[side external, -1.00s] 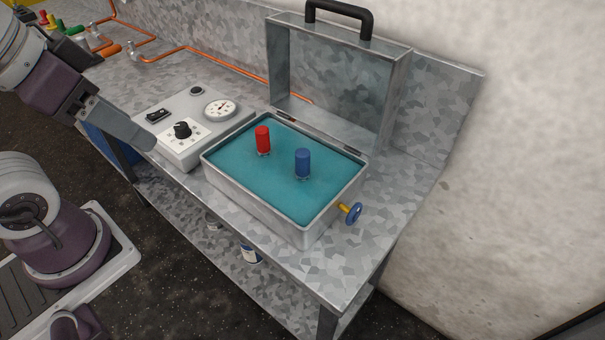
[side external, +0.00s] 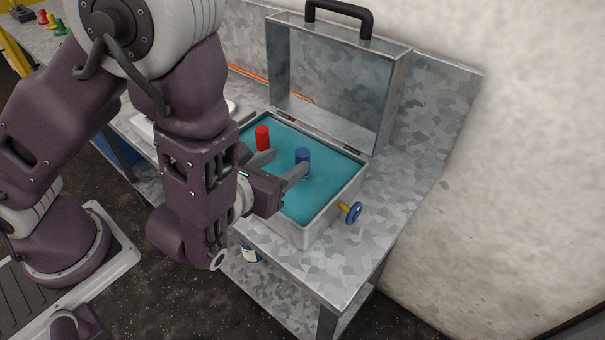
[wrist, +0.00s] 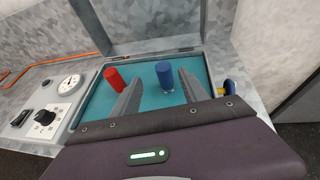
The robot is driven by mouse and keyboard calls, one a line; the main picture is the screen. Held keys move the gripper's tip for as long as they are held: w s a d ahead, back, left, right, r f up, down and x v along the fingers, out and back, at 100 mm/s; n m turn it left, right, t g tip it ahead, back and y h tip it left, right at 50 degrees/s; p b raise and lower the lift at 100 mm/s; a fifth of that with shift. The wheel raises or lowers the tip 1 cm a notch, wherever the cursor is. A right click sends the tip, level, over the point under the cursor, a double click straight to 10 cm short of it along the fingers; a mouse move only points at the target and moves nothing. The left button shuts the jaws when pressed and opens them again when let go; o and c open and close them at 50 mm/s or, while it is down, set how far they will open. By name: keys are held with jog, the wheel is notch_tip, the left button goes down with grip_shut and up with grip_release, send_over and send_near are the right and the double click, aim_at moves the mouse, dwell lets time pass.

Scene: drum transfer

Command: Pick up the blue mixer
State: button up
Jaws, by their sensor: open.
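The blue mixer (side external: 302,156) is a small upright cylinder on the teal surface inside the metal case (side external: 345,205). It also shows in the wrist view (wrist: 165,74), ahead of my fingertips and between their lines, nearer the right finger. My gripper (side external: 282,163) is open and empty, low over the case's front edge. In the side view one finger overlaps the lower part of the blue mixer; I cannot tell whether they touch. In the wrist view (wrist: 158,82) both fingers point toward the mixer.
A red cylinder (side external: 262,137) stands left of the blue mixer, close to my left finger. The case's raised lid (side external: 335,75) stands behind. A blue-wheeled valve (side external: 352,212) sticks out at the right side. A control box with a gauge (wrist: 52,98) is at the left.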

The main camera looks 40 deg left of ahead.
aim_at(299, 159)
jog(key=x, duration=0.7)
jog(key=shift+d+f, duration=0.25)
jog(key=shift+d, duration=0.1)
grip_shut()
dwell(0.9)
